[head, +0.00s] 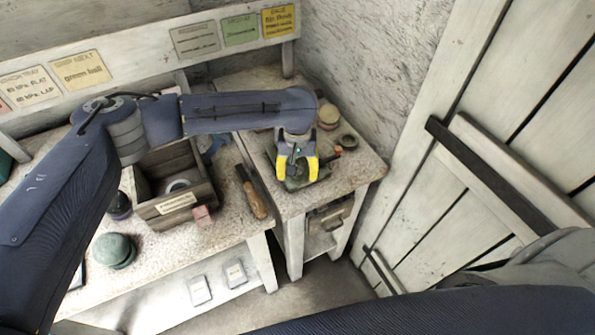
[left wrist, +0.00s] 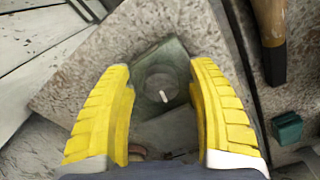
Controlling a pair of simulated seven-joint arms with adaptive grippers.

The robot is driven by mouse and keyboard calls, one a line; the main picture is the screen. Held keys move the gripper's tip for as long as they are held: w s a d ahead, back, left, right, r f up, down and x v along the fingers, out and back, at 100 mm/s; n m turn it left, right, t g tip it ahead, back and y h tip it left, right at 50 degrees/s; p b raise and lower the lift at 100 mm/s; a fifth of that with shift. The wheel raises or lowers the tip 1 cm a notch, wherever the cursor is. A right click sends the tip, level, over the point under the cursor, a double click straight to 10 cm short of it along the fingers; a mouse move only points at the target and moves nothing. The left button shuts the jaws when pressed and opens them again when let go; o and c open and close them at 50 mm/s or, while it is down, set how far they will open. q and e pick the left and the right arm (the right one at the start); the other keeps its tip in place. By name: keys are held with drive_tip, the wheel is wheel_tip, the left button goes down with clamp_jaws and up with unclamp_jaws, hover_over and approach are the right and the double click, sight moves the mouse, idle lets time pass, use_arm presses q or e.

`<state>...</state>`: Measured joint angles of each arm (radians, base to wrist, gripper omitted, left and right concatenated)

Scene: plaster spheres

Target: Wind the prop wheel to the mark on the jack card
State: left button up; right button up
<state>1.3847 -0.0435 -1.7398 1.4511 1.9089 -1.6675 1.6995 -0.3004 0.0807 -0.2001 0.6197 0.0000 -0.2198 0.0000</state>
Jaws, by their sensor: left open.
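The prop wheel appears to be the dark round knob (left wrist: 162,84) with a short white mark on its face. It sits on a grey-green base (left wrist: 172,62) on the bench. In the head view the green device (head: 294,183) is partly hidden by my left gripper (head: 297,172). My left gripper is open above it, its yellow fingers (left wrist: 165,115) on either side of the knob with gaps showing. Touch cannot be told. Several cards hang on the back board; the yellow card (head: 279,22) at the right end may be the jack card, its small text unclear. My right gripper is out of view.
A wooden box (head: 177,205), a wooden-handled tool (head: 251,192) and a green sphere (head: 114,250) are on the left bench. A round tan item (head: 329,116) and a dark ring (head: 347,141) stand behind the gripper. A plank door (head: 440,190) stands at right.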

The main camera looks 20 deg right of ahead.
use_arm(q)
drive_tip(key=shift+r, duration=0.1)
wheel_tip(320, 180, up, 12)
idle(0.5)
